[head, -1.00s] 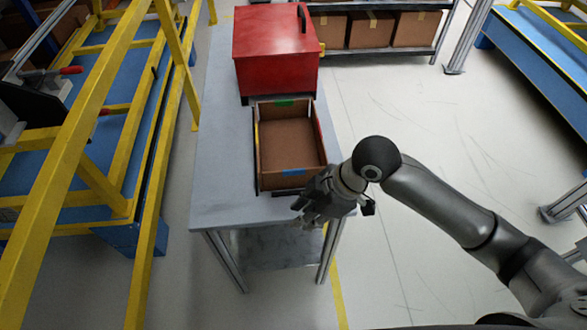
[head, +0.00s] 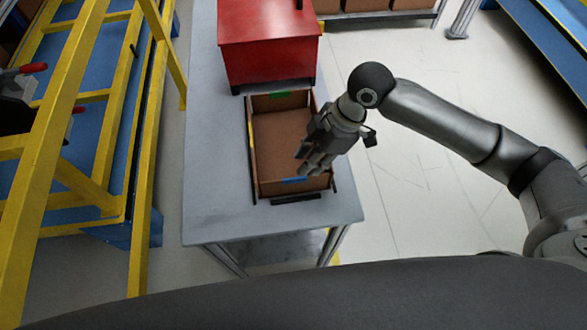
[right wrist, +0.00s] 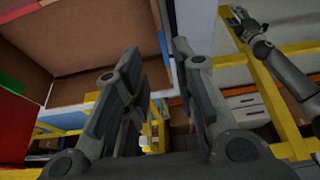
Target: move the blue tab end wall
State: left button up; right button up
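An open brown tray (head: 284,140) lies on the table, its floor showing. Its near end wall carries a blue tab (head: 294,180); its far end wall carries a green tab (head: 283,95). My right gripper (head: 308,165) hangs over the tray's near right part, close to the blue tab. In the right wrist view its two fingers (right wrist: 152,75) stand apart with nothing clearly held. A blue strip (right wrist: 163,44), probably the tab, shows between them. Whether a finger touches the wall cannot be told. A grey arm, apparently mine, ends in a left gripper (right wrist: 240,20); its fingers are too small to read.
A red box (head: 267,48) stands just behind the tray. The grey table (head: 215,200) is bare left of the tray and along its front. A yellow frame (head: 100,130) stands to the left, and shelving with cartons (head: 375,5) is at the back.

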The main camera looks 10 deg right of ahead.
aim_at(297, 178)
jog(key=p+x, duration=0.1)
jog(key=x, duration=0.6)
jog(key=shift+s+a+f, duration=0.15)
jog(key=shift+s+a, duration=0.05)
jog(key=shift+a+f, duration=0.2)
jog(key=shift+f, duration=0.5)
pick_arm(q)
jog(key=shift+s+a+r, duration=0.1)
jog(key=shift+s+r, duration=0.2)
jog(key=shift+s, duration=0.25)
jog(key=shift+s+a+r, duration=0.1)
jog(key=shift+s+r, duration=0.15)
jog(key=shift+s, duration=0.25)
pick_arm(e)
grip_shut()
